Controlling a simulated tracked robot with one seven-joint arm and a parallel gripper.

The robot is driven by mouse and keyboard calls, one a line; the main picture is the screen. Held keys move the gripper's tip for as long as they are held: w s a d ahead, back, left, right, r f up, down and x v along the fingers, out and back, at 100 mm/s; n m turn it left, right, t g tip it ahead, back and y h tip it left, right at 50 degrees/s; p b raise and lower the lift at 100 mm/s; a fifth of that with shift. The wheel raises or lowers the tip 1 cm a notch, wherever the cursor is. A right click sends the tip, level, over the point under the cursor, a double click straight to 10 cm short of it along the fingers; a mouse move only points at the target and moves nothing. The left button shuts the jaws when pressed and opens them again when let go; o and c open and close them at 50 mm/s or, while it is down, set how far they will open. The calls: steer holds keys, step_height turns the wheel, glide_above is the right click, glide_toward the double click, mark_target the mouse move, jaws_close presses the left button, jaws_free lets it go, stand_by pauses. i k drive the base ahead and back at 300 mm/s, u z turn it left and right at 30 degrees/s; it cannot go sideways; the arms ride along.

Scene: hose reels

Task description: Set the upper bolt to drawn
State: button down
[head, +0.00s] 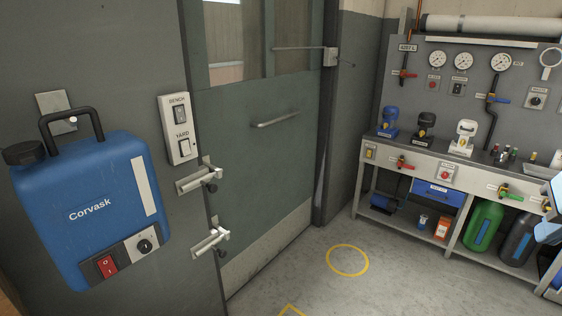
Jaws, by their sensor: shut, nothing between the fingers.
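The upper bolt (194,181) is a pale metal bar on the dark grey wall at the left edge of the green door (255,165), just below the switch plate. A dark round knob shows at its right end, with a small upright metal piece beside it. The lower bolt (208,244) is a similar pale bar below it, with a dark part at its right end. I cannot tell for sure from this view how far either bar reaches. My gripper is not in view, and nothing is seen touching either bolt.
A blue Corvask unit (85,215) hangs left of the bolts. The door has a pull handle (275,118). A workbench (440,168) stands at right. Floor with a yellow ring (347,273) is clear.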

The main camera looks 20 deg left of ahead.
mark_target(213, 189)
steer(key=i, duration=1.1)
steer(key=u, duration=0.85)
steer(key=i, duration=0.6)
steer(key=u, duration=0.45)
steer(key=k, duration=0.9)
steer(key=u, duration=0.15)
steer(key=i, duration=0.9)
steer(key=z, duration=0.05)
